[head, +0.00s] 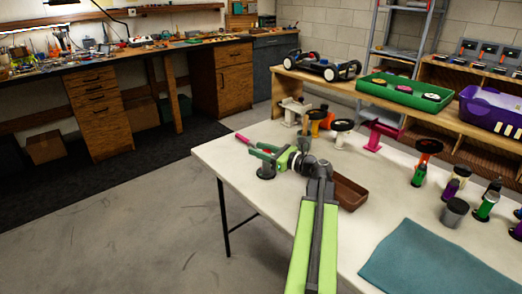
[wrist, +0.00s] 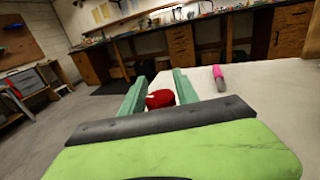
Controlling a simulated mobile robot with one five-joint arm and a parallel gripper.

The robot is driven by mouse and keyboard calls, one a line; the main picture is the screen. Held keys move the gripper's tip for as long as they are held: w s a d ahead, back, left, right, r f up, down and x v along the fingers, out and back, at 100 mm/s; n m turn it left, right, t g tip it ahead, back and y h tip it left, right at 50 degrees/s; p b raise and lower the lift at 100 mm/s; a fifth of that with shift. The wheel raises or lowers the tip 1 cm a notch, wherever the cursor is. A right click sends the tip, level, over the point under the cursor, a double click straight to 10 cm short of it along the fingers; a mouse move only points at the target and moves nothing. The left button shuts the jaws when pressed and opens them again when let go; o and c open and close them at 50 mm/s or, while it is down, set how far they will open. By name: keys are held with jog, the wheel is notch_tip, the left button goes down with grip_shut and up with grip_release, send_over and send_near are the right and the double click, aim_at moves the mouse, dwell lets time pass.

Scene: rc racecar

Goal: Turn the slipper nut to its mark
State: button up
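My gripper (head: 257,150) is over the left end of the white table in the head view, with its teal fingers pointing left. In the wrist view my gripper (wrist: 159,75) has its fingers apart. A red rounded piece (wrist: 159,99) with a small pale mark on its left side shows between them, with narrow gaps to the fingers. I cannot tell for sure whether it is the slipper nut, or whether it touches a finger. It is not clearly visible in the head view. A dark grey round stand (head: 265,172) is just below the gripper.
A pink-handled tool (head: 243,139) lies beyond the fingers; it also shows in the wrist view (wrist: 219,77). A brown tray (head: 349,192), several coloured stands and a teal mat (head: 432,262) are on the table (head: 330,240). An RC chassis (head: 322,67) sits on the back shelf.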

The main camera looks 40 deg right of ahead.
jog(key=shift+o, duration=1.2)
jog(key=v, duration=1.7)
jog(key=shift+s, duration=0.2)
